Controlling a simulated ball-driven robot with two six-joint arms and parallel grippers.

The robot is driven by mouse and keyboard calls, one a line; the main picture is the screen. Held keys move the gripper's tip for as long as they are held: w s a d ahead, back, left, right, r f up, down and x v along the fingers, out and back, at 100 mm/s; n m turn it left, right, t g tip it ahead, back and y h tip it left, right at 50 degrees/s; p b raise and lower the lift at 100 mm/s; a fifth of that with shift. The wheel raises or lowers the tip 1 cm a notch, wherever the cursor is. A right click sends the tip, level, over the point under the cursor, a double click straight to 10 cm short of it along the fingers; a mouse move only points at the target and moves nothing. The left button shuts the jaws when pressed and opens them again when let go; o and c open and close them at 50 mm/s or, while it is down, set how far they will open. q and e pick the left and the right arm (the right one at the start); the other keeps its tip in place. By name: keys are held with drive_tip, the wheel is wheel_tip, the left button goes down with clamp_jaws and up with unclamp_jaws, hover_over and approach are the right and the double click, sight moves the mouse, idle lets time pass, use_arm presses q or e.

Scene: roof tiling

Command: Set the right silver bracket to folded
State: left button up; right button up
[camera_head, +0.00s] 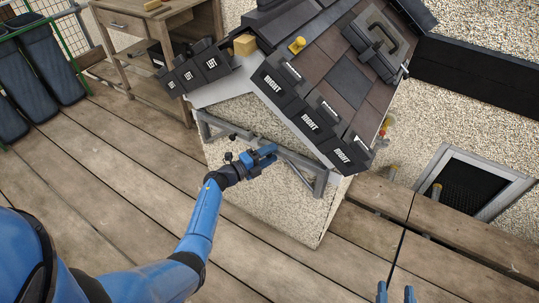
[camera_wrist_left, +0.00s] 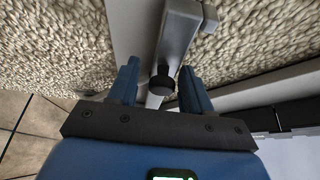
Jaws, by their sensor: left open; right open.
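The right silver bracket (camera_head: 318,181) is on the pebbled wall under the roof's lower edge, with a slanting bar running left toward my left gripper. My left gripper (camera_head: 272,152) is open in front of the wall, beside that bar's left end. In the left wrist view, a silver bar with a black knob (camera_wrist_left: 161,81) lies between the open fingers of my left gripper (camera_wrist_left: 158,85), and neither finger clearly touches it. Part of the bracket is hidden behind the gripper in the head view. My right gripper (camera_head: 396,293) is open and empty at the bottom edge.
Another silver bracket (camera_head: 205,127) is on the wall further left. Tiles marked RIGHT (camera_head: 311,122) line the roof edge above, and tiles marked LEFT (camera_head: 188,75) hang at the upper left. A wooden workbench (camera_head: 125,22) stands behind. The plank deck (camera_head: 120,190) is clear.

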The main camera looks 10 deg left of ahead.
use_arm(q)
drive_tip(key=shift+s+a+r, duration=0.1)
drive_tip(key=shift+s+a, duration=0.2)
drive_tip(key=shift+a, duration=0.05)
drive_tip(key=p+v, duration=0.2)
drive_tip(key=v, duration=0.8)
